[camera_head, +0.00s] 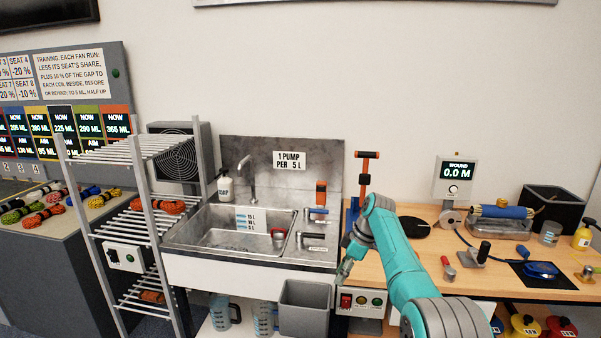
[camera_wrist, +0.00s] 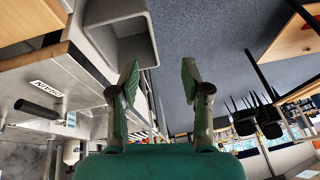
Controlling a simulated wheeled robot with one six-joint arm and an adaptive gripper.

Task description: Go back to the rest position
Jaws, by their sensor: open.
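My teal arm reaches in from the lower right in the head view and bends down at the edge between the sink unit and the wooden bench. The grey bin (camera_wrist: 120,30) lies beyond the left finger, and open floor shows between the fingers.
The steel sink (camera_head: 245,232) is left of my gripper, with a wire rack (camera_head: 140,215) of rope coils further left. The grey bin (camera_head: 305,308) stands below. A switch box (camera_head: 361,301) is close at the bench front. The wooden bench (camera_head: 425,237) carries a winder and a blue coil.

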